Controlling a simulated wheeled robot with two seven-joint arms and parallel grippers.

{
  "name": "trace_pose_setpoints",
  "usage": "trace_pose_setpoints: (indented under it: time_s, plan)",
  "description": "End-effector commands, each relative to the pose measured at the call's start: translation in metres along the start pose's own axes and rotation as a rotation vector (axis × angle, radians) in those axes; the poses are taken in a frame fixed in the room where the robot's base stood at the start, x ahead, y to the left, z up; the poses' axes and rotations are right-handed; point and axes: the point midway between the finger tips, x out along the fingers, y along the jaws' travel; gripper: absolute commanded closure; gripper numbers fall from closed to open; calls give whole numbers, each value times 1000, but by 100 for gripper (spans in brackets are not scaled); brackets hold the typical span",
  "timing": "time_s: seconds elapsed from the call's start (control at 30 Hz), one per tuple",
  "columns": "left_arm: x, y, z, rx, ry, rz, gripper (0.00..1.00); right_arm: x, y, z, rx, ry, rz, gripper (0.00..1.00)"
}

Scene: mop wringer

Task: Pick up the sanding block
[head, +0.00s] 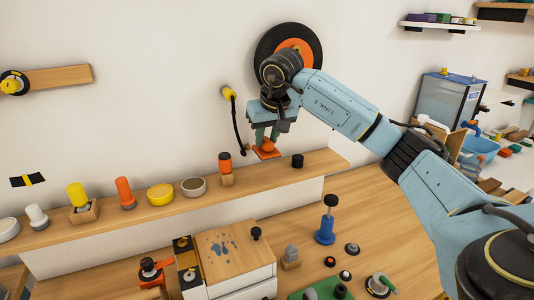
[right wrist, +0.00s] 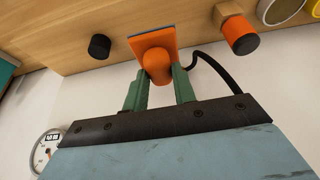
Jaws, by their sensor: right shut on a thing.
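The sanding block (head: 266,152) is orange with a rounded knob on top and a thin dark bottom edge. It also shows in the right wrist view (right wrist: 152,40). My right gripper (head: 266,137) points down at the back wooden shelf, its green fingers shut on the block's knob. In the right wrist view the knob sits between the two fingertips (right wrist: 159,78). The block is at the shelf; I cannot tell whether its underside touches the wood. My left gripper is not in view.
The shelf (head: 120,226) holds an orange-and-black cylinder (head: 225,163) left of the block and a black knob (head: 297,160) to its right. A dark cable (head: 238,128) hangs on the wall close by. A blue plunger-like tool (head: 326,230) stands on the lower bench.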

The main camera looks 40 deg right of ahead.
Motion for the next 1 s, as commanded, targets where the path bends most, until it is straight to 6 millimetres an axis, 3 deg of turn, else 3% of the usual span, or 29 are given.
trace_pose_setpoints:
  time_s: [0.27, 0.7, 1.0]
  plan:
    - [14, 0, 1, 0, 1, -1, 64, -22, 2, 48, -3, 3, 4, 96]
    - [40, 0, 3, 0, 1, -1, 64, -64, 1, 149, -2, 1, 4, 96]
    - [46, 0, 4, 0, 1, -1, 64, -78, 0, 178, 0, 0, 1, 96]
